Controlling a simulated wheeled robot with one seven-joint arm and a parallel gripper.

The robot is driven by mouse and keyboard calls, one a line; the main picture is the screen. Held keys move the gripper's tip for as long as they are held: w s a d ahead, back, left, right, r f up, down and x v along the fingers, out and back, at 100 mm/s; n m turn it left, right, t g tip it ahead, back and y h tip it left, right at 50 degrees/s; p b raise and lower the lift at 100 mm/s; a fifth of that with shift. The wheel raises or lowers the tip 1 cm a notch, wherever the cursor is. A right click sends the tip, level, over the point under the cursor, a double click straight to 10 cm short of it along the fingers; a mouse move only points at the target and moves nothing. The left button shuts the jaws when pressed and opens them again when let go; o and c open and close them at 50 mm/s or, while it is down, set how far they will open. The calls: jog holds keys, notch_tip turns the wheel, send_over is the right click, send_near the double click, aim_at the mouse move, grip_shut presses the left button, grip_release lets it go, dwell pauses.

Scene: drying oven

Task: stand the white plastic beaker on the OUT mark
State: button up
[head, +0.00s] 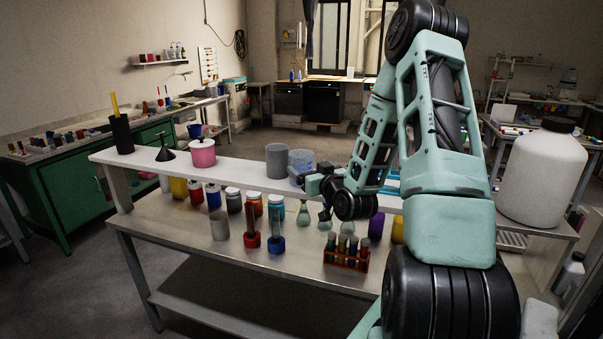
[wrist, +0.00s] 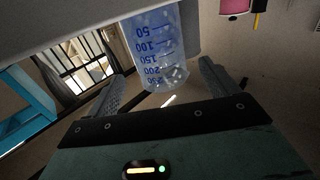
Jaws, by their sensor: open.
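A translucent pale beaker with a blue printed scale (wrist: 157,48) fills the middle of the wrist view, which is upside down. It seems to be the white plastic beaker. In the head view the same beaker (head: 301,158) looks bluish and stands on the raised white shelf. My gripper (head: 309,181) is at the shelf beside it, partly hidden by my arm. In the wrist view my gripper (wrist: 163,72) is open, one finger on each side of the beaker; I cannot tell whether either touches it. I cannot make out the OUT mark.
A grey cylinder (head: 277,160) stands close left of the beaker. A pink pot (head: 202,153), a funnel (head: 165,152) and a black holder (head: 121,135) are farther left on the shelf (head: 235,171). Jars, flasks and a test-tube rack (head: 347,255) crowd the bench below.

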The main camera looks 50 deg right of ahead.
jog(key=shift+p+x, duration=0.35)
jog(key=shift+x, duration=0.75)
jog(key=p+x, duration=0.2)
jog(key=x, duration=0.1)
jog(key=p+x, duration=0.1)
jog(key=shift+w+d+r, duration=0.1)
jog(key=shift+w+r, duration=0.2)
jog(key=shift+w+d+f, duration=0.1)
jog(key=shift+w+f, duration=0.05)
jog(key=shift+w, duration=0.05)
jog(key=c, duration=1.3)
jog(key=shift+p, duration=0.3)
jog(key=shift+r+p, duration=2.5)
jog(key=shift+r, duration=2.45)
